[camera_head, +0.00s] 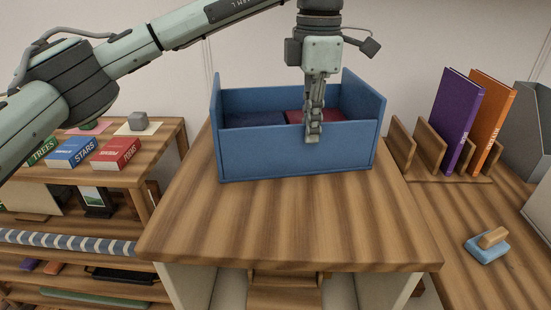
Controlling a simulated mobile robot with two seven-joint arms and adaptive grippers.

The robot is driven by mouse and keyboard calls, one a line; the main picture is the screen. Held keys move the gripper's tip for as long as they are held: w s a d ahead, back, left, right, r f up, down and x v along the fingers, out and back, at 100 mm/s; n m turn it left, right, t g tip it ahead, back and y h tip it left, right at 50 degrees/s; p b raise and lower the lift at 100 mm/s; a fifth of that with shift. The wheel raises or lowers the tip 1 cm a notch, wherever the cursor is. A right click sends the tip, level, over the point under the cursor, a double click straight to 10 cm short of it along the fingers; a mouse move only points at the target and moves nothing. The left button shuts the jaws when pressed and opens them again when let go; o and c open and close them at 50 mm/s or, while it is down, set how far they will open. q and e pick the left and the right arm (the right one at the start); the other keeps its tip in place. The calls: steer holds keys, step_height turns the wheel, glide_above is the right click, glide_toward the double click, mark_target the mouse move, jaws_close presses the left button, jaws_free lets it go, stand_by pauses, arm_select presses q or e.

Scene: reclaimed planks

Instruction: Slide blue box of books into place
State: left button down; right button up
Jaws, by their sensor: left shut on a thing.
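The blue box (250,153) stands upright on the wooden tabletop (290,220), towards its back. Its front wall is lower than its sides. A dark blue book and a red book (298,116) lie inside it. My left gripper (314,135) points down over the front wall, right of its middle, and is shut on that wall. The gripper hides part of the wall and of the red book. My right gripper is not in view.
A wooden rack (430,152) holding a purple book (457,122) and an orange book (491,122) stands at right. A blue wood-handled block (487,246) lies nearer. Left shelves hold several books. The tabletop before the box is clear.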

arm_select(q)
steer(key=shift+w, duration=4.8)
steer(key=c, duration=1.4)
jaws_free()
step_height(320, 180, up, 7)
steer(key=shift+o, duration=0.2)
steer(key=o, duration=0.5)
